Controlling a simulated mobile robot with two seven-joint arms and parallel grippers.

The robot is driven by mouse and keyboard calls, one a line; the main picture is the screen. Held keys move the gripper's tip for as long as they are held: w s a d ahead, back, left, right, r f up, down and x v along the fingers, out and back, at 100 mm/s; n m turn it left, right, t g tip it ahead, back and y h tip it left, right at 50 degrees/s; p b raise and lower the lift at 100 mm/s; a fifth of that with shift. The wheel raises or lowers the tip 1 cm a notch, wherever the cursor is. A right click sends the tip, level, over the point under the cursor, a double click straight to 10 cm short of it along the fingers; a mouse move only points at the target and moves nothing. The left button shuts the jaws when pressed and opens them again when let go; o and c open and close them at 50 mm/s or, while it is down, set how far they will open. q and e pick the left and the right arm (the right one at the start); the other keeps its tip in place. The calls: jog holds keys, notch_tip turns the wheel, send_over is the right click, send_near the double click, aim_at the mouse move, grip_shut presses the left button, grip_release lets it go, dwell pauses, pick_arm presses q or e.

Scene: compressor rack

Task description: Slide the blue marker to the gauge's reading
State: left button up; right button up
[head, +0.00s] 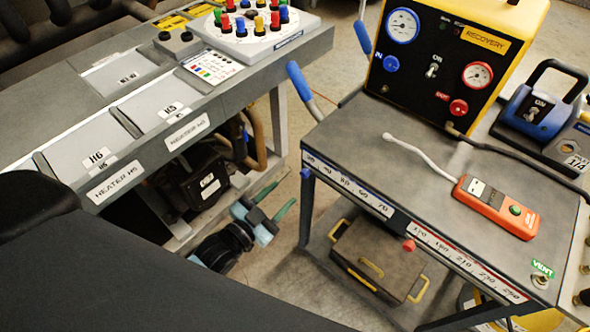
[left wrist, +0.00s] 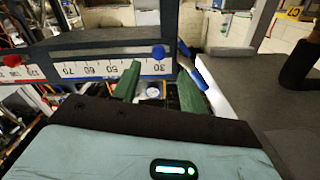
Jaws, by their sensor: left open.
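The blue marker (head: 306,172) sits at the left end of the scale strip (head: 348,186) on the cart's front edge. In the left wrist view the blue marker (left wrist: 158,52) is above the 30. The blue-rimmed gauge (head: 403,25) is on the black and yellow recovery unit; its reading is too small to tell. My left gripper (head: 284,194) is open and empty, left of and below the blue marker, apart from it. Its green fingers (left wrist: 157,80) point toward the scale in the left wrist view, and one finger covers part of the numbers. My right gripper is not in view.
A red marker (head: 409,244) sits farther right along the same edge. A red-rimmed gauge (head: 477,74) is beside the blue one. An orange meter (head: 497,206) lies on the cart top. A blue handle (head: 300,82) sticks out at the cart's left. The heater bench (head: 190,125) stands left.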

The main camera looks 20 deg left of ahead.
aim_at(303, 176)
pick_arm(q)
jog(key=x, duration=0.7)
jog(key=shift+w+d, duration=0.25)
jog(key=shift+w, duration=0.05)
jog(key=shift+c, duration=0.3)
grip_shut()
